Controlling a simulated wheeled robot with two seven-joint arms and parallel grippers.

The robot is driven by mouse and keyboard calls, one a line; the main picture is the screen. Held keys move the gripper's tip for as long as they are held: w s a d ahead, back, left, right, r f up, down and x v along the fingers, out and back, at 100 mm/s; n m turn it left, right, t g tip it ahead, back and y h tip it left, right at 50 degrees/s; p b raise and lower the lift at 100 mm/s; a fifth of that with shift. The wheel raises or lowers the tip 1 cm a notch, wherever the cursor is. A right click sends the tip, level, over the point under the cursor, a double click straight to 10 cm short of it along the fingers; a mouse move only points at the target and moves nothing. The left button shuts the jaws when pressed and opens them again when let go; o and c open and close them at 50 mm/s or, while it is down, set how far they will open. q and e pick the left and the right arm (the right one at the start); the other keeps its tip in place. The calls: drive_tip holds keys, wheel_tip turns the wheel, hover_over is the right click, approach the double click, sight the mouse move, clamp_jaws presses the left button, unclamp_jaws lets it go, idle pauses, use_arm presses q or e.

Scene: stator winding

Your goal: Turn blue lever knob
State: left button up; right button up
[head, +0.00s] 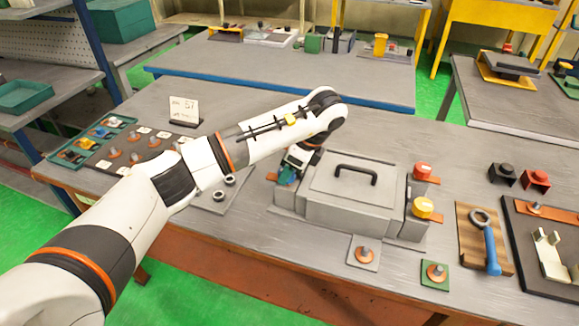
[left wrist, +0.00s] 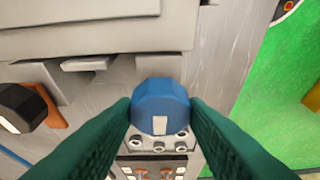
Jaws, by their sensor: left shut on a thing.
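The blue knob (left wrist: 160,106), with a white mark on its face, sits between my left gripper's green fingers in the left wrist view. My left gripper (left wrist: 160,112) is shut on it, one finger touching each side. In the head view my left gripper (head: 288,175) is at the left end of a grey box (head: 345,195) with a black handle on its lid. The arm and fingers mostly hide the knob there. My right gripper is not in view.
A red knob (head: 422,171) and a yellow knob (head: 422,207) are at the box's right end. A blue-handled tool (head: 491,250) lies on a wooden board further right. A number card (head: 185,109) and small parts are at left.

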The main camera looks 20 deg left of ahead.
use_arm(q)
drive_tip(key=shift+s+f, duration=0.15)
drive_tip(key=shift+f, duration=0.15)
drive_tip(key=o, duration=0.7)
drive_tip(key=shift+o, duration=1.4)
drive_tip(key=shift+r, duration=0.1)
drive_tip(key=shift+r, duration=0.1)
drive_tip(key=p+v, duration=0.1)
drive_tip(key=v, duration=1)
drive_tip(key=shift+r, duration=0.4)
drive_tip(key=shift+d, duration=0.1)
